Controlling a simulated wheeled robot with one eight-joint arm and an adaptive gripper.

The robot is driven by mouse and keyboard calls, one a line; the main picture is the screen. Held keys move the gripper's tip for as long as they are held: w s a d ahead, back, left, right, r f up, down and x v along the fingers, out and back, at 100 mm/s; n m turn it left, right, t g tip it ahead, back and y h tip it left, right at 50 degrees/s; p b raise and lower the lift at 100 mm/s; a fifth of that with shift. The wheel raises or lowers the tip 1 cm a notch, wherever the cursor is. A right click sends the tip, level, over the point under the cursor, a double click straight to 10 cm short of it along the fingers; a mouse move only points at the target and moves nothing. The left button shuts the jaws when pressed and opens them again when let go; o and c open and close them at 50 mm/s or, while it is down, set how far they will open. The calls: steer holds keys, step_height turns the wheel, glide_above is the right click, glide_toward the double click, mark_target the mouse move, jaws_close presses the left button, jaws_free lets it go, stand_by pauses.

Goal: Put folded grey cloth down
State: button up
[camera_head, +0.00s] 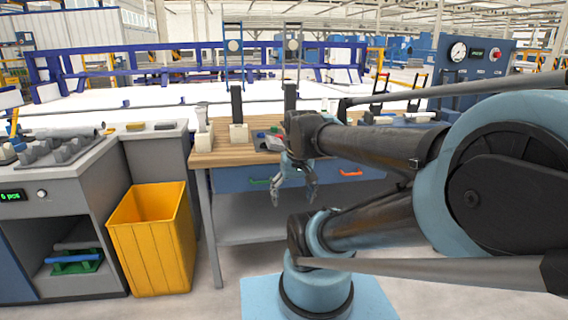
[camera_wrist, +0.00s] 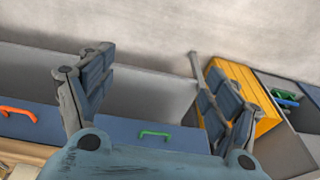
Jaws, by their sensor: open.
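My gripper (camera_head: 295,196) is open in front of the blue drawers of the wooden-topped workbench (camera_head: 228,158), below its top edge. In the wrist view the two fingers of my gripper (camera_wrist: 160,88) stand wide apart with nothing between them. I cannot make out a folded grey cloth for certain in either view.
A yellow bin (camera_head: 150,240) stands left of the workbench, also in the wrist view (camera_wrist: 266,124). The drawers have a green handle (camera_wrist: 155,134) and an orange handle (camera_wrist: 18,112). A grey cabinet (camera_head: 75,185) stands at left, with green and blue items (camera_head: 76,262) on its lower shelf.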

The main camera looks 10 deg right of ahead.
steer(key=w+r+y, duration=0.1)
steer(key=w+r, duration=1.1)
steer(key=w, duration=0.4)
steer(key=t+y, duration=0.2)
glide_toward(275, 139)
steer(key=x, duration=0.3)
steer(key=shift+s+a+f, duration=0.2)
steer(key=shift+f, duration=0.1)
steer(key=x, duration=0.4)
steer(key=shift+w+f, duration=0.15)
steer(key=shift+w, duration=0.1)
steer(key=shift+w+f, duration=0.1)
steer(key=shift+f, duration=0.3)
steer(key=shift+f, duration=0.25)
steer(key=shift+c, duration=0.3)
steer(key=shift+a, duration=0.1)
steer(key=c, duration=1.2)
